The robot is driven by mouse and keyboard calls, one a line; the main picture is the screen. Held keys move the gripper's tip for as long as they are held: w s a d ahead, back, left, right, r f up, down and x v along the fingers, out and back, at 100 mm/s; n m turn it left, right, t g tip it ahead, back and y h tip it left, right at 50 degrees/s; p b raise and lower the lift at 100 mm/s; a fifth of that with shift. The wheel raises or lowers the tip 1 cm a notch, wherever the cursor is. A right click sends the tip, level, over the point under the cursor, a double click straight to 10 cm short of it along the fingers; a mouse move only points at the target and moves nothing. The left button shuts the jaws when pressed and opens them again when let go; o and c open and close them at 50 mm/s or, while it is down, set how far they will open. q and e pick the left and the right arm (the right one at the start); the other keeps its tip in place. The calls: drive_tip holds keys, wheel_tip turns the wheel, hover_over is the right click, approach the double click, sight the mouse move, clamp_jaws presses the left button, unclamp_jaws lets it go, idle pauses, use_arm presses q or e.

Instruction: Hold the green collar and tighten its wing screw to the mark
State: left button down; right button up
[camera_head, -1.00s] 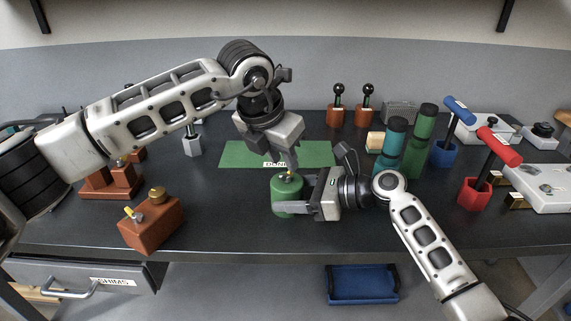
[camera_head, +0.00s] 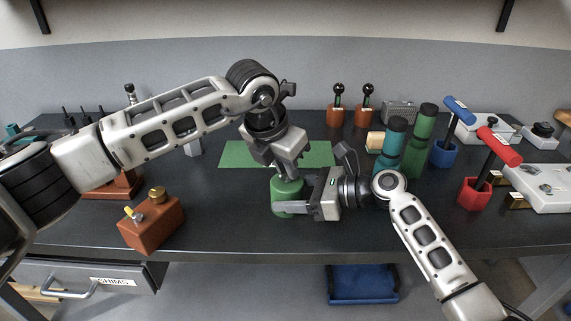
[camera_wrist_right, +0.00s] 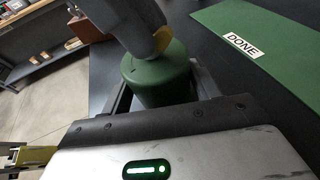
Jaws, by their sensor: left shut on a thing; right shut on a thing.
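The green collar (camera_head: 287,198) stands on the dark bench near its front edge. It also shows in the right wrist view (camera_wrist_right: 160,82). My right gripper (camera_head: 290,207) is shut on the collar's sides, coming from the right. My left gripper (camera_head: 289,174) points down from above, shut on the wing screw at the collar's top. The left fingers hide the wing screw, so neither its angle nor its mark can be read. In the right wrist view the left gripper (camera_wrist_right: 160,42) covers part of the collar's top.
A green mat (camera_head: 235,154) lies behind the collar; its label reads DONE in the wrist view (camera_wrist_right: 242,45). A brown block with a brass knob (camera_head: 152,222) stands at front left. Teal (camera_head: 392,150) and green (camera_head: 420,137) cylinders stand at right, near a red-handled tool (camera_head: 499,146).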

use_arm(q)
drive_tip(key=m, duration=0.2)
drive_tip(key=m+g+h, duration=0.1)
drive_tip(key=m, duration=0.2)
drive_tip(key=shift+w+a+m+g, duration=0.1)
drive_tip(key=shift+w+m+g, duration=0.05)
drive_tip(key=shift+m+g, duration=0.15)
drive_tip(key=m+g, duration=0.1)
drive_tip(key=m, duration=0.1)
drive_tip(key=m+g, duration=0.1)
drive_tip(key=m, duration=0.2)
drive_tip(key=shift+w+h, duration=0.15)
drive_tip(key=shift+h, duration=0.15)
drive_tip(key=m+g, duration=0.1)
drive_tip(key=m, duration=0.3)
drive_tip(key=shift+g, duration=0.3)
drive_tip(key=shift+w+m+g+y, duration=0.1)
drive_tip(key=shift+m+g+y, duration=0.3)
drive_tip(key=shift+m, duration=1.1)
drive_tip(key=c, duration=1.6)
unclamp_jaws()
